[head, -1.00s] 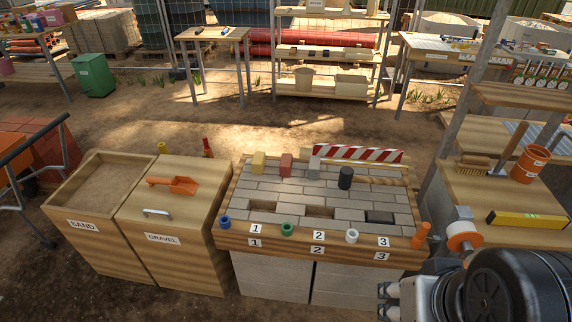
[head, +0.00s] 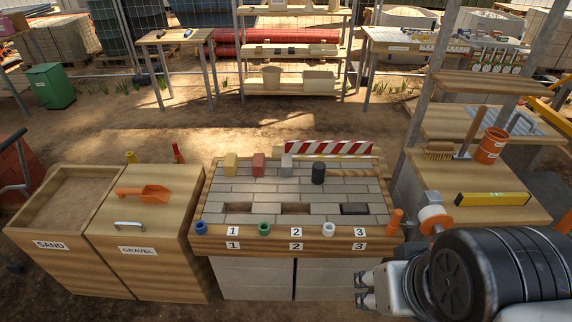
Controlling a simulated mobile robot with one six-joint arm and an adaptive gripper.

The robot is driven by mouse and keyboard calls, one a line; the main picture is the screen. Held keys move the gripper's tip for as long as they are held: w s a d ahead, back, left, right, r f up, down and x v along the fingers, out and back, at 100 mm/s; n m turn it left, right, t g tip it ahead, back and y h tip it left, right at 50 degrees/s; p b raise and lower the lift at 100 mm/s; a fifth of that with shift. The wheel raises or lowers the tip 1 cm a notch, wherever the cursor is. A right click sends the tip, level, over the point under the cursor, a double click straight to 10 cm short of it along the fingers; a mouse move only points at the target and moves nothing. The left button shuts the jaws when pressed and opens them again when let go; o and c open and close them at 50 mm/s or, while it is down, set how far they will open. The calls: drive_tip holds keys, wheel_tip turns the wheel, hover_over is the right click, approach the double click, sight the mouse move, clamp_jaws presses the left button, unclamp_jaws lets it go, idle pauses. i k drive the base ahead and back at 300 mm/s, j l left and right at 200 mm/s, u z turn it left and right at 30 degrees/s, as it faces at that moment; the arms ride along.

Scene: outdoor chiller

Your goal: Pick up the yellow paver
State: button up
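The yellow paver (head: 230,163) stands at the back left of the paved bench (head: 240,189), beside a red paver (head: 258,165) and a grey paver (head: 286,165). My gripper (head: 360,289) is at the lower right, in front of the bench and apart from the pavers. Its two fingers look parted with nothing between them. The bench has three numbered slots along its front. Slots 1 (head: 238,208) and 2 (head: 296,209) look empty, and a dark paver (head: 354,209) lies in slot 3.
A black-headed mallet (head: 318,173) lies right of the grey paver. A striped barrier (head: 328,148) stands behind. Blue (head: 201,228), green (head: 264,229) and white (head: 328,230) rings line the front edge, with an orange cone (head: 395,220) at right. Sand and gravel bins (head: 137,251) stand left.

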sight(231, 163)
drive_tip(key=i+j, duration=0.75)
drive_tip(key=j, duration=0.25)
drive_tip(key=i+j, duration=0.4)
drive_tip(key=j, duration=0.15)
drive_tip(key=i+j, duration=0.4)
drive_tip(key=j, duration=0.1)
